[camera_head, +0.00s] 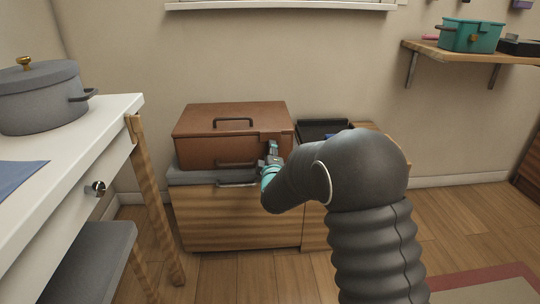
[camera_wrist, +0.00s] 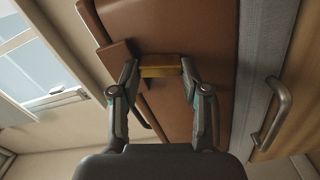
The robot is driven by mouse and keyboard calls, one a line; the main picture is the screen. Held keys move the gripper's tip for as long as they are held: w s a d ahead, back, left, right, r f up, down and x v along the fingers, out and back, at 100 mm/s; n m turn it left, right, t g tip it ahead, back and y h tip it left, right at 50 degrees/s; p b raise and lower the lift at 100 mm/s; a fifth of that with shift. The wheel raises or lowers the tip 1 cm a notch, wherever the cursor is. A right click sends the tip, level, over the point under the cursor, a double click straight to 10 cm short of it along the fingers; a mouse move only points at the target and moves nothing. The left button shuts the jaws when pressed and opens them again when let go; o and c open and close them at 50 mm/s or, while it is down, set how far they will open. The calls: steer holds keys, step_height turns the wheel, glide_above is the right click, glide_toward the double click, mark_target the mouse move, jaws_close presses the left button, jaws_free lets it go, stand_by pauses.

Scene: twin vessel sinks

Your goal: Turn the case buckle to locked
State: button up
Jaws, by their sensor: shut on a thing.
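The brown case (camera_head: 215,128) sits closed on the low wooden cabinet, with a dark handle on its lid. My gripper (camera_head: 273,153) is at the right part of the case's front. In the wrist view the case (camera_wrist: 172,22) fills the middle, and the brass buckle (camera_wrist: 160,71) lies between the two fingertips of my gripper (camera_wrist: 159,66). The fingers are shut on the buckle, one on each side. In the head view my gripper hides the buckle. I cannot tell its exact angle.
The wooden cabinet (camera_head: 240,222) has a grey top and a bar handle. A dark tray (camera_head: 318,128) stands right of the case. A white table (camera_head: 100,120) with a grey pot (camera_head: 40,100) is at the left. A wall shelf (camera_head: 465,54) is at the upper right.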

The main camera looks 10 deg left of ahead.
steer(key=shift+a+n, duration=0.1)
steer(key=shift+n, duration=1.4)
steer(key=o, duration=1.1)
steer(key=shift+o, duration=0.2)
steer(key=v, duration=1.2)
steer(key=shift+f, duration=0.1)
